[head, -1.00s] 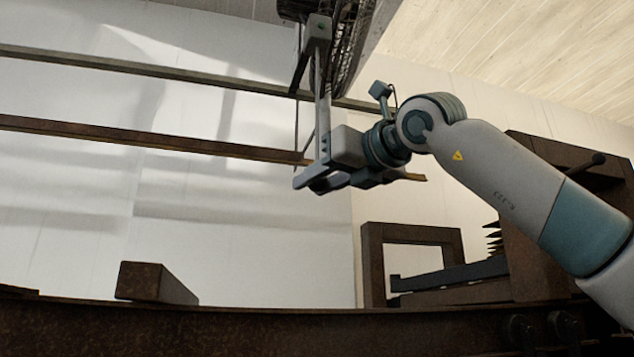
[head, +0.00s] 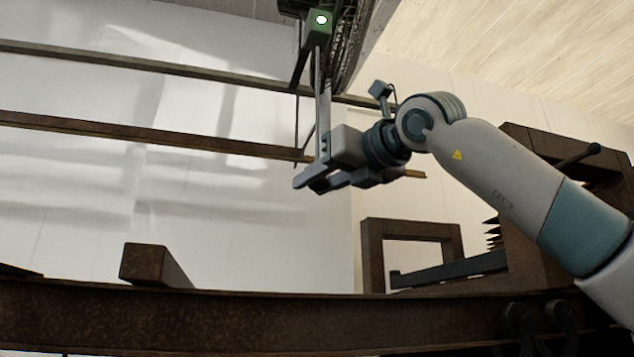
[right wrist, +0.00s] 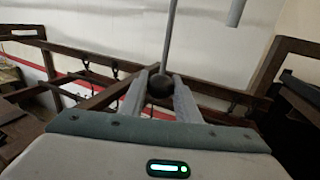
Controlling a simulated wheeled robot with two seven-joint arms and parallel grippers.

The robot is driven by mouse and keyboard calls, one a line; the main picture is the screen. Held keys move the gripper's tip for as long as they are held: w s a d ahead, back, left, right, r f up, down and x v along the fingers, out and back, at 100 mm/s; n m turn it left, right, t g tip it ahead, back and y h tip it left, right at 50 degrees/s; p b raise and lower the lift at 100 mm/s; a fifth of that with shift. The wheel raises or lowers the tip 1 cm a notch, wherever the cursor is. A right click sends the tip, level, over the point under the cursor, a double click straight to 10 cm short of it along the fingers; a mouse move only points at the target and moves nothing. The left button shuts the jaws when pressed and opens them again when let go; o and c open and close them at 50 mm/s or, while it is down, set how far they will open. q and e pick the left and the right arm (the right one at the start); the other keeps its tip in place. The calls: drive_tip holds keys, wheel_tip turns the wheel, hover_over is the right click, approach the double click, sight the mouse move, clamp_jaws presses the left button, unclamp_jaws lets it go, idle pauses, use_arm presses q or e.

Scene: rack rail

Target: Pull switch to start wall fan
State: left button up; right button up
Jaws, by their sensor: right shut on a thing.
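The wall fan (head: 347,45) is at the top of the head view, its dark cage cut off by the frame edge. Beside it is a small switch box (head: 319,32), tinted green with a bright white-green light. A pale pull cord (head: 322,105) hangs from the box to my right gripper (head: 310,181). In the right wrist view, the gripper (right wrist: 161,88) is shut on a dark round knob (right wrist: 160,85) at the lower end of the grey cord (right wrist: 168,40). My left gripper is in neither view.
Two long rails (head: 160,71) cross the pale wall on the left. A rusty beam (head: 250,315) with a block (head: 148,265) runs across the bottom. A brown frame (head: 412,230) stands at right. Space left of the gripper is clear.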

drive_tip(key=shift+r+p, duration=0.6)
drive_tip(key=shift+r, duration=0.35)
drive_tip(key=o, duration=1.1)
drive_tip(key=shift+d, duration=0.1)
